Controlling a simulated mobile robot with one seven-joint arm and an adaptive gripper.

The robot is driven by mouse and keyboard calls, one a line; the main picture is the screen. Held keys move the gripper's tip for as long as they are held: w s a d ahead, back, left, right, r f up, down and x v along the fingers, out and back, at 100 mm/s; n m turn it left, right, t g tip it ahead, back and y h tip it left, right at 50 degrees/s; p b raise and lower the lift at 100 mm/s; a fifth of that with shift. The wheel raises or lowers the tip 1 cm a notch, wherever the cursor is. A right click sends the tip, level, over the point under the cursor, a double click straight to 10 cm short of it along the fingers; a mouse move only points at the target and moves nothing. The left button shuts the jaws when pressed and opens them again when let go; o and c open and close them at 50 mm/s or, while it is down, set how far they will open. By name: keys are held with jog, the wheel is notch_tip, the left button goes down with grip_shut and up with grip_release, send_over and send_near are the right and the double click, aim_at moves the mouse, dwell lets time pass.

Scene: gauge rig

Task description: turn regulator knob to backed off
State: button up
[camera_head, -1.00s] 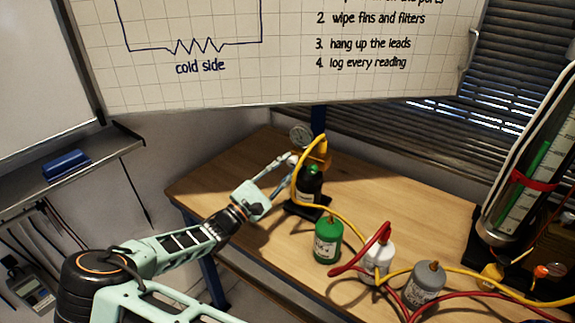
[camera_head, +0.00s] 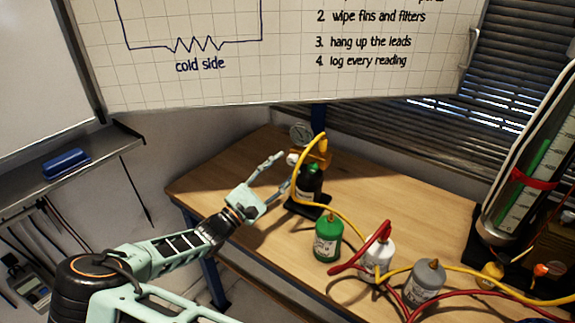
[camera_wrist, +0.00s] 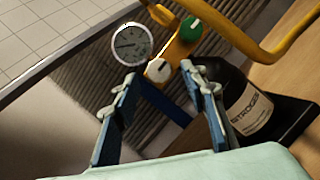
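The regulator is a brass block (camera_wrist: 187,48) on a black nitrogen bottle (camera_wrist: 256,107), with a round gauge (camera_wrist: 132,44) beside it. A white knob (camera_wrist: 158,70) with a dark mark is on the regulator's near side, and a green knob (camera_wrist: 190,29) sits further right. In the head view the white knob (camera_head: 292,159) is small. My gripper (camera_head: 281,170) is open and empty. In the wrist view its two fingertips (camera_wrist: 159,77) appear on either side of the white knob, apart from it. The knob lies beyond the tips.
A green can (camera_head: 327,238), a white can (camera_head: 379,262) and a grey can (camera_head: 425,285) stand on the wooden bench (camera_head: 410,205) to the right. A yellow hose (camera_head: 350,220) runs from the regulator past them. A whiteboard (camera_head: 280,75) hangs behind.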

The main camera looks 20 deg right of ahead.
jog(key=v, duration=1)
